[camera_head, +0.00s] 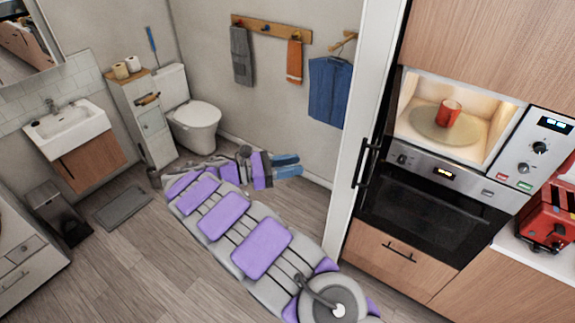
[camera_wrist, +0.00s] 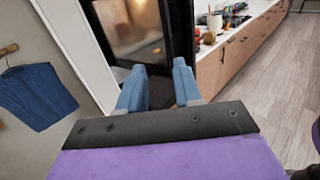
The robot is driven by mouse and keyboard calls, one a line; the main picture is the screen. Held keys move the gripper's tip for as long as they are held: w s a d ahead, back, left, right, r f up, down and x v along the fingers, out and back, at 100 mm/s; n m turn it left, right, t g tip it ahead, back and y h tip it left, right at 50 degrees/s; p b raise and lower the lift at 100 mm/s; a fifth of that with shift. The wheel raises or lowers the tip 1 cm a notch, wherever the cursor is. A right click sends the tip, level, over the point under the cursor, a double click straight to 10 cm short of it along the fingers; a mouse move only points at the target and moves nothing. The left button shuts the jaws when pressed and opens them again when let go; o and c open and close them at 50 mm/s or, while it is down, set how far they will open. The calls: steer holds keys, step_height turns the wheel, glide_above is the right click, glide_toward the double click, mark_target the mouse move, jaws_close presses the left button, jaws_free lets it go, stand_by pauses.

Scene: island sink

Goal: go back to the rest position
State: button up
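My gripper (camera_head: 297,165) is at the end of my arm, in the head view beyond the arm's purple and grey links and left of the white upright panel. In the wrist view its two blue fingers (camera_wrist: 159,82) are apart with nothing between them. The fingers point toward a dark-framed, warmly lit appliance front and the counter run. My gripper touches nothing that I can see.
A red mug (camera_head: 449,112) stands on the turntable in the lit, uncovered microwave (camera_head: 400,127) at right, above the oven (camera_head: 425,215). A toilet (camera_head: 196,125) and sink (camera_head: 68,127) stand at left. A blue garment (camera_head: 330,92) hangs on the wall.

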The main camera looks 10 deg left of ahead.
steer(key=shift+d, duration=0.1)
steer(key=s+d+m+g+y+b, duration=0.2)
steer(key=s+d+m+g+b, duration=0.15)
steer(key=d, duration=0.45)
steer(key=s+d+f+m+g+y+b, duration=0.1)
steer(key=s+d+m+g+b, duration=0.15)
steer(key=s+d, duration=0.4)
steer(key=s+d+m+g+y+b, duration=0.2)
steer(key=s+d+m+b, duration=0.15)
steer(key=d, duration=0.65)
steer(key=s+d+f+m+g+y+b, duration=0.1)
steer(key=s+f+m+y+b, duration=0.3)
steer(key=s, duration=0.5)
steer(key=s+d+f+m+y+b, duration=0.25)
steer(key=s+f, duration=0.25)
steer(key=s, duration=0.3)
steer(key=s+a+f+m+t+y+b, duration=0.1)
steer(key=s+a+f+m+y+b, duration=0.2)
steer(key=s, duration=0.7)
steer(key=a+f+m+y, duration=0.2)
steer(key=a+f, duration=0.2)
steer(key=shift+s+a+m, duration=0.15)
steer(key=shift+a+m, duration=0.15)
steer(key=shift+m, duration=0.1)
